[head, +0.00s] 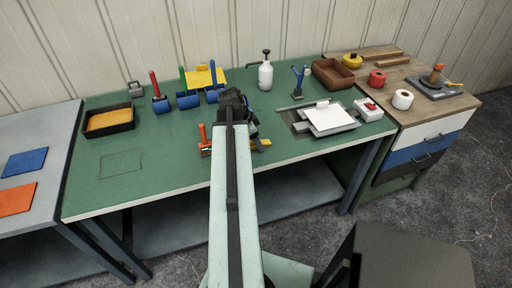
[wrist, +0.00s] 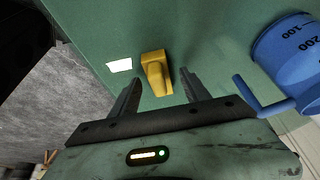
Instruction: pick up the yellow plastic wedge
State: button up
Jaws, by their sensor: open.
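The yellow plastic wedge (wrist: 156,70) lies on the green table top in the wrist view. My gripper (wrist: 161,76) is open, with one finger on each side of the line to the wedge. The wedge appears just beyond the fingertips and roughly centred between them; I cannot tell how high the fingers are above it. Nothing is held. In the head view my gripper (head: 236,106) is over the middle of the green table, and my arm covers much of that spot.
A blue measuring cup (wrist: 288,52) with a handle stands close to the right finger. A white patch (wrist: 119,65) lies left of the wedge. The table's front left (head: 150,190) is clear.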

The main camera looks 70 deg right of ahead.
grip_shut()
jog(key=shift+r, duration=0.1)
notch_tip(320, 180, up, 10)
jog(key=p, duration=1)
jog(key=shift+r, duration=0.1)
